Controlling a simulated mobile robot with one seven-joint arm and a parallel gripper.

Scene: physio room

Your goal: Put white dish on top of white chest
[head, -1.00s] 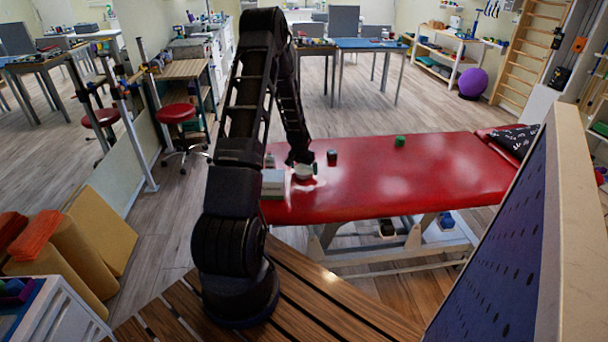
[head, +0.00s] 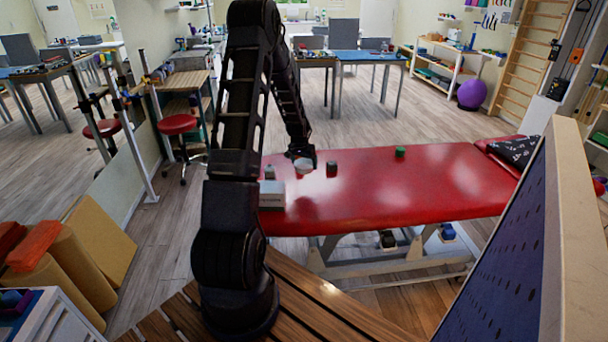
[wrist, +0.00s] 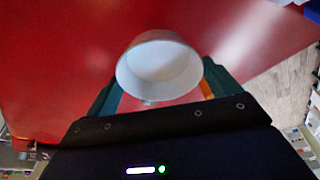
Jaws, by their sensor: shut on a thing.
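The white dish (wrist: 158,66) is a round, shallow bowl with its open side facing the wrist camera. In the head view the dish (head: 304,165) shows as a small pale shape under my gripper (head: 302,156). In the wrist view my gripper (wrist: 160,92) is shut on the dish, with teal fingers on either side of it. The dish appears held above the red couch. The white chest (head: 272,194) is a small pale box at the couch's near left end, left of and nearer than the dish. My arm partly hides its left side.
The red treatment couch (head: 400,186) carries a small dark container (head: 332,169) right of my gripper and a green block (head: 400,151) farther back. A small grey-white item (head: 270,172) stands behind the chest. The couch's middle is clear. A blue panel (head: 500,245) stands at right.

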